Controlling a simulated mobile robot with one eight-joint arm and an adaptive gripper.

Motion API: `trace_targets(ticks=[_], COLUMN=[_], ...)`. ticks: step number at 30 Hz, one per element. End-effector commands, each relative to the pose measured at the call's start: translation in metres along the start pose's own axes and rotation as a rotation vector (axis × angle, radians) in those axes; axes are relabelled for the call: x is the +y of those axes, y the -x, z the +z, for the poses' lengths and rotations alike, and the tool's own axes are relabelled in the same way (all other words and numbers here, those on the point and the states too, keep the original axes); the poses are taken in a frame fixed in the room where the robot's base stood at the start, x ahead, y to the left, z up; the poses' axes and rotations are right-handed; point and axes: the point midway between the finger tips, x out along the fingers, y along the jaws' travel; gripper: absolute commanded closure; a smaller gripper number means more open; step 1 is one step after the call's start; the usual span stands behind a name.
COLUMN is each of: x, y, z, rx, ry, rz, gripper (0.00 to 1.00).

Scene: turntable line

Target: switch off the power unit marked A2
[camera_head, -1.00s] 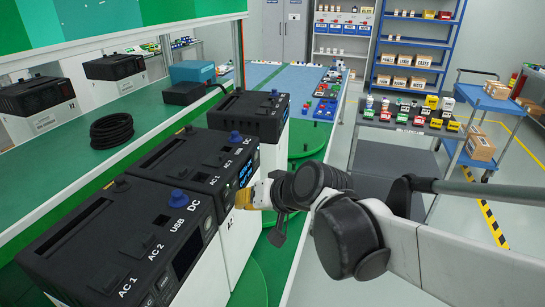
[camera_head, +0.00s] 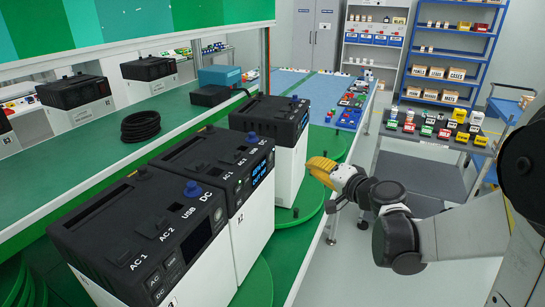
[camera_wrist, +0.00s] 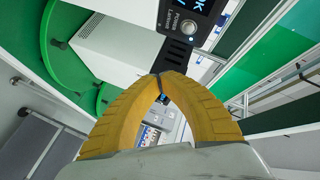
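Several power units with black tops and white bodies stand in a row in the head view. The near unit (camera_head: 140,240) is marked AC 1, AC 2, USB and DC on top, and its screen is dark. The middle unit (camera_head: 215,160) has a lit blue screen. The far unit (camera_head: 268,118) stands behind it. I cannot read an A2 mark on any. My gripper (camera_head: 312,166), with yellow fingers, is right of the middle unit, apart from it. In the wrist view its fingertips (camera_wrist: 166,77) meet, with nothing visible between them. Beyond them is a black panel with a round power button (camera_wrist: 188,27) and part of a lit screen.
Green round turntables (camera_head: 307,208) lie under the row. A green shelf (camera_head: 100,155) on the left holds more units and a coiled black cable (camera_head: 140,126). A grey cart (camera_head: 425,150) with small coloured items stands at the right. The aisle floor (camera_head: 340,270) is clear.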

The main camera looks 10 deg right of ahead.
Motion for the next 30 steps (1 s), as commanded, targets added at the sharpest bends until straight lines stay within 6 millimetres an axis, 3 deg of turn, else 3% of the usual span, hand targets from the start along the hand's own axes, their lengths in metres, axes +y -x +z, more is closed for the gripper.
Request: trace_targets(ticks=[7, 21, 30], x=[-0.005, -0.031, -0.038], y=[-0.009, -0.058, -0.070], z=[0.005, 0.033, 0.038], rx=[-0.003, -0.004, -0.001], ry=[0.002, 0.002, 0.001], rz=[0.000, 0.000, 0.001], gripper=[1.00, 1.00, 1.00])
